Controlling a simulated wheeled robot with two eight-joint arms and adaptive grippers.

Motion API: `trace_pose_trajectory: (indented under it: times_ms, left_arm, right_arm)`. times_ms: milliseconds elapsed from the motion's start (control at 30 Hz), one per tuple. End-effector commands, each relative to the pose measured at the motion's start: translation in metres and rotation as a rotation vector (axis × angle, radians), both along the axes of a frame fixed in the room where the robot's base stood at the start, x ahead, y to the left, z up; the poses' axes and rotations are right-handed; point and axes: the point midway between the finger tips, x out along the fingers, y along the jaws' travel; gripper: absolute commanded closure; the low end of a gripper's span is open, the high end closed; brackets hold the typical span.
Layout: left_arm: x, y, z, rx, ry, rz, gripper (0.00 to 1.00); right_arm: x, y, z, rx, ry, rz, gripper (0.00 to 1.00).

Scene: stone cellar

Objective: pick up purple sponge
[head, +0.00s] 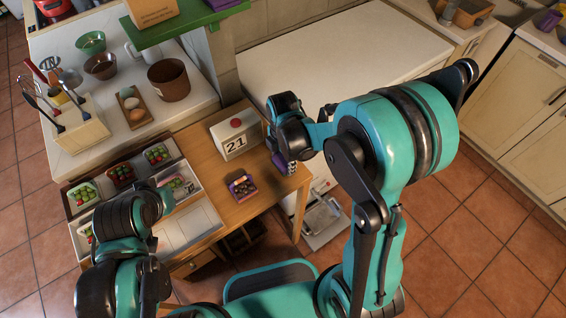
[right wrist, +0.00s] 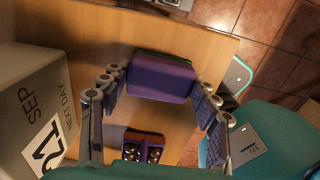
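The purple sponge (right wrist: 160,78) lies on the wooden table in the right wrist view, a block with a green edge along its far side. My right gripper (right wrist: 157,110) is open, with one finger on each side of the sponge in that view; I cannot tell whether either finger touches it. In the head view the right gripper (head: 284,158) is low over the right end of the table, beside the calendar block, and largely hides the sponge. My left arm is at the lower left of the head view; its fingers do not show.
A calendar block (head: 235,138) stands left of the right gripper; it also shows in the wrist view (right wrist: 35,115). A small purple box of chocolates (head: 241,187) lies close by. Trays of small items (head: 85,197) fill the table's left part. The table edge is near the sponge.

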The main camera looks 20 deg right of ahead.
Motion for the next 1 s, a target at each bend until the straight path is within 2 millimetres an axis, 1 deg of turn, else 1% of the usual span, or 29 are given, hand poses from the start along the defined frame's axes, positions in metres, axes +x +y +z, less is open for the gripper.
trace_pose_trajectory:
  times_ms: [133, 167, 367, 467, 567, 667, 767, 800, 1000]
  left_arm:
    - [0.000, 0.000, 0.000, 0.000, 0.000, 0.000, 0.22]
    - [0.000, 0.000, 0.000, 0.000, 0.000, 0.000, 0.22]
    - [0.000, 0.000, 0.000, 0.000, 0.000, 0.000, 0.22]
    - [0.000, 0.000, 0.002, 0.000, 0.000, 0.000, 0.22]
    - [0.000, 0.000, 0.006, 0.000, 0.000, 0.000, 0.22]
    - [0.000, 0.000, 0.013, 0.000, 0.000, 0.000, 0.22]
    - [0.000, 0.000, 0.022, 0.000, 0.000, 0.000, 0.22]
    - [0.000, 0.000, 0.024, 0.000, 0.000, 0.000, 0.22]
    - [0.000, 0.000, 0.038, 0.000, 0.000, 0.000, 0.22]
  right_arm:
    - [0.000, 0.000, 0.000, 0.000, 0.000, 0.000, 0.55]
    - [0.000, 0.000, 0.000, 0.000, 0.000, 0.000, 0.58]
    - [0.000, 0.000, 0.000, 0.000, 0.000, 0.000, 0.58]
    - [0.000, 0.000, 0.004, 0.000, 0.000, 0.000, 0.58]
    - [0.000, 0.000, 0.013, 0.000, 0.000, 0.000, 0.58]
    - [0.000, 0.000, 0.028, 0.000, 0.000, 0.000, 0.58]
    - [-0.003, -0.002, 0.048, 0.000, 0.000, -0.002, 0.58]
    - [-0.011, -0.010, 0.052, 0.000, 0.000, -0.004, 0.58]
    - [-0.045, -0.042, 0.080, 0.000, 0.000, -0.005, 0.58]
